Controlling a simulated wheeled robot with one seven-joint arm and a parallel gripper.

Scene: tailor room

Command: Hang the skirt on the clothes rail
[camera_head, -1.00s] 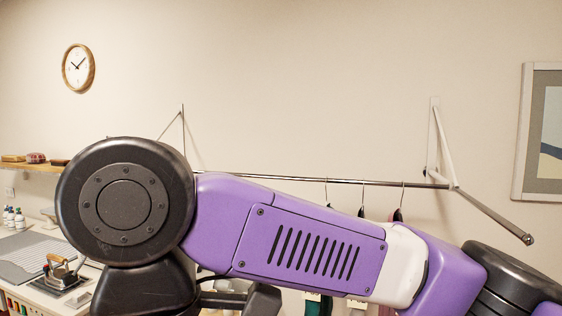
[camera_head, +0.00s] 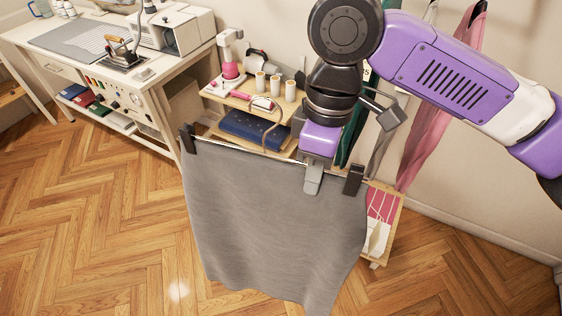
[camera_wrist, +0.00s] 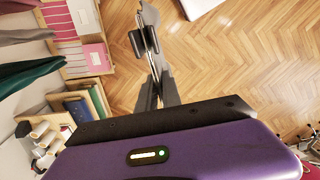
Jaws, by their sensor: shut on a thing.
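The grey skirt (camera_head: 275,220) hangs upright and spread from a metal hanger bar with a black clip (camera_head: 355,180) at its right end and another (camera_head: 188,138) at its left. My gripper (camera_head: 313,180) is at the skirt's top edge, right of its middle, shut on the skirt's hanger. The exact grip point is hidden. In the wrist view the hanger and its clip (camera_wrist: 143,40) appear nearly end-on, with the skirt a thin dark strip. The clothes rail is out of view now.
Green, grey and pink garments (camera_head: 432,130) hang at the right, behind my arm. A trolley (camera_head: 245,100) with thread spools stands behind the skirt. A white worktable (camera_head: 110,80) with an iron and sewing machine is at the left. The wooden floor in front is clear.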

